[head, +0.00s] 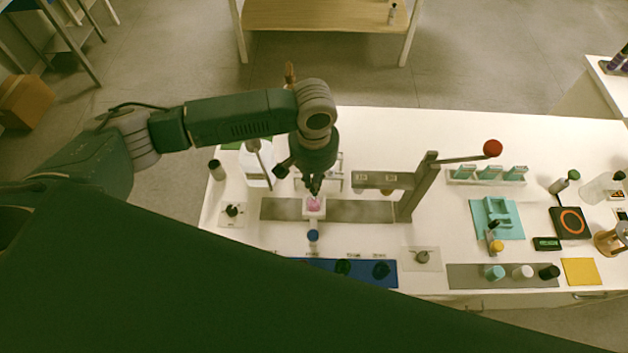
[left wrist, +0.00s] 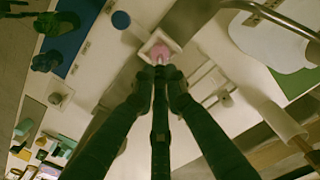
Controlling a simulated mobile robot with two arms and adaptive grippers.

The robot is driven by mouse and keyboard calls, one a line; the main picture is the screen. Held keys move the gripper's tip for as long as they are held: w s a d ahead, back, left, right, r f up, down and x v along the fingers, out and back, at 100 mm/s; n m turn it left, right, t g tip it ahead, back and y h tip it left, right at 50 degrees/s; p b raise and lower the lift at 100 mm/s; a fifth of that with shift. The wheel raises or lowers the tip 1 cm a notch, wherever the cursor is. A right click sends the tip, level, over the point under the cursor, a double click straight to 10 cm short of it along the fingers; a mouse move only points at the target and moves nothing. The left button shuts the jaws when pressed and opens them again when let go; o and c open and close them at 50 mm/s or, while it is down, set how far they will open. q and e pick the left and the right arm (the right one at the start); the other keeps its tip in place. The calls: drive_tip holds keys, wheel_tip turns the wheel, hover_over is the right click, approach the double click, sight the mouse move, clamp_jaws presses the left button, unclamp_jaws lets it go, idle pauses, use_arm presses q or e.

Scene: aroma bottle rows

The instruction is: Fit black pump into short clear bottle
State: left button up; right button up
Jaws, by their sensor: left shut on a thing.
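The short clear bottle (head: 314,203), with pink contents, sits in a small white square holder (head: 314,214) on the grey strip of the white table. In the left wrist view the pink bottle (left wrist: 160,50) shows just beyond the fingertips. My left gripper (head: 315,189) points down right above the bottle. In the left wrist view its fingers (left wrist: 160,78) close together on a small dark thing, which seems to be the black pump. The fingers hide most of it, and I cannot tell whether it touches the bottle mouth. My right gripper is out of view.
A press with a red-knobbed lever (head: 492,149) stands right of the bottle. A blue-capped bottle (head: 313,236) is in front, by the blue mat (head: 389,281). A large clear bottle (head: 256,165) stands behind left.

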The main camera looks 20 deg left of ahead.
use_arm(q)
drive_tip(key=shift+f, duration=0.25)
drive_tip(key=shift+f, duration=0.55)
drive_tip(key=shift+f, duration=0.15)
drive_tip(key=shift+f, duration=0.65)
drive_tip(key=shift+f, duration=0.2)
idle(0.5)
drive_tip(key=shift+f+p, duration=0.5)
idle(0.6)
idle(0.4)
drive_tip(key=shift+p, duration=0.45)
